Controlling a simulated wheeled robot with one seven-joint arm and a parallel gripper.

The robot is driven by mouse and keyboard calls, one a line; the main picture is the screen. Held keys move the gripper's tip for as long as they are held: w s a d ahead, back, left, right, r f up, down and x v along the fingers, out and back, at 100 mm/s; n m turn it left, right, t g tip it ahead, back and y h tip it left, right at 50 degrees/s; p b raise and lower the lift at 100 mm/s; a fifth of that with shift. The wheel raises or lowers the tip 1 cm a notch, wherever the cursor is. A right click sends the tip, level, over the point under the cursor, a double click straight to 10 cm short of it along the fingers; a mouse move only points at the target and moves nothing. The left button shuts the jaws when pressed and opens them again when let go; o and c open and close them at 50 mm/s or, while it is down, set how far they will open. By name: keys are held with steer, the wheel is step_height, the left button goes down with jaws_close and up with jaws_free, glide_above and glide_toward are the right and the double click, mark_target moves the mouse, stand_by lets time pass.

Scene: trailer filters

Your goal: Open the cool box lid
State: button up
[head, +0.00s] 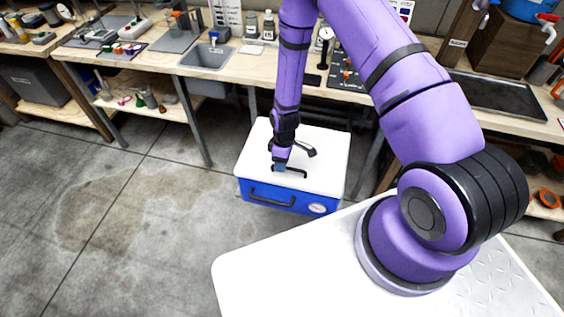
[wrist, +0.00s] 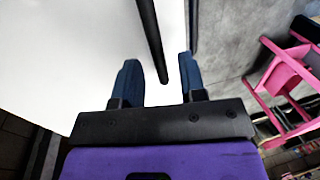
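The cool box (head: 285,203) stands on the floor, with a blue body and a white lid (head: 327,165). The lid looks flat and closed. A black handle (head: 297,172) sits on top of the lid near its front edge. My gripper (head: 280,167) points down over this handle. In the wrist view, the black handle bar (wrist: 150,38) runs between the two blue fingers of my gripper (wrist: 160,78). The fingers are apart, with a gap on each side of the bar. The white lid also shows there (wrist: 90,65). Whether the fingertips touch the lid is unclear.
A workbench (head: 230,56) with a sink and tools runs behind the cool box. The floor (head: 120,230) to the left is clear. A pink frame (wrist: 285,80) shows in the wrist view.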

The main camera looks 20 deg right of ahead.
jaws_close()
